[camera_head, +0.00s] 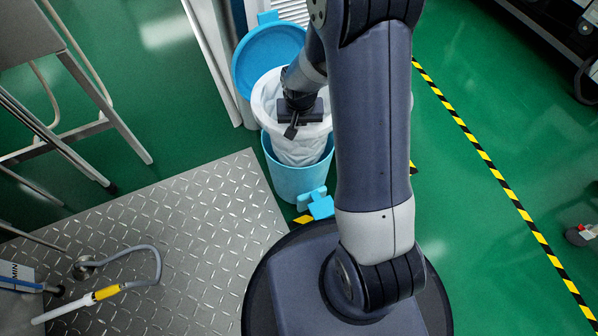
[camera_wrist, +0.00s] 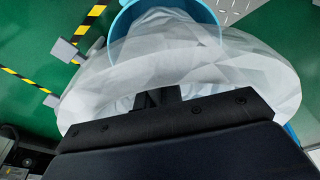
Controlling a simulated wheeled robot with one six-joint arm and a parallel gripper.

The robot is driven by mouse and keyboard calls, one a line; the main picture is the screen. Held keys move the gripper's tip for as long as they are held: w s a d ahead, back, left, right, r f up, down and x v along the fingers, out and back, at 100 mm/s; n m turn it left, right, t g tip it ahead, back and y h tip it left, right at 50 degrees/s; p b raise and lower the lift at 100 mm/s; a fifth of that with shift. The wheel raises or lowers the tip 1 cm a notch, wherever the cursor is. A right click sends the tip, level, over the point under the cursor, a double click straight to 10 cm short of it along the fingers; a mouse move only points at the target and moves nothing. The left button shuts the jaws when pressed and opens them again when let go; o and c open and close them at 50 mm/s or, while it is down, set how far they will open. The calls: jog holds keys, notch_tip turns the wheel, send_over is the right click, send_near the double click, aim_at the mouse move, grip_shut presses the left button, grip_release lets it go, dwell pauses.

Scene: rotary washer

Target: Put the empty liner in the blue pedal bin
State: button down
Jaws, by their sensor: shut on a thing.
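The blue pedal bin (camera_head: 297,182) stands on the floor with its round lid (camera_head: 262,52) raised at the back and a blue pedal (camera_head: 318,203) at the front. The white translucent liner (camera_head: 301,150) hangs spread open at the bin's mouth, its lower part inside the bin and its wide top above the rim. My gripper (camera_head: 292,130) is over the mouth, shut on the liner. In the wrist view the liner (camera_wrist: 240,70) spreads out beyond the jaws, with the blue bin rim (camera_wrist: 124,20) behind it. The jaws' grip point is partly hidden by the gripper body.
A metal tread plate (camera_head: 190,240) lies left of the bin. A hose with a yellow band (camera_head: 107,292) lies on it. A grey metal stand (camera_head: 75,110) is at the left. White panels (camera_head: 210,60) stand behind the bin.

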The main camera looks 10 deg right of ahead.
aim_at(300, 142)
notch_tip(300, 142, down, 18)
jog(key=b, duration=0.7)
jog(key=shift+r, duration=0.25)
jog(key=shift+f, duration=0.1)
jog(key=shift+f, duration=0.15)
jog(key=c, duration=1.6)
grip_release()
jog(key=shift+o, duration=0.2)
jog(key=r+p, duration=0.1)
jog(key=r, duration=0.3)
jog(key=s+r+p, duration=0.1)
jog(key=r+p, duration=0.1)
jog(key=r, duration=0.2)
jog(key=s+r+p, duration=0.1)
jog(key=r+p, duration=0.1)
jog(key=r, duration=0.2)
jog(key=shift+s+a+r, duration=0.15)
jog(key=shift+a, duration=0.1)
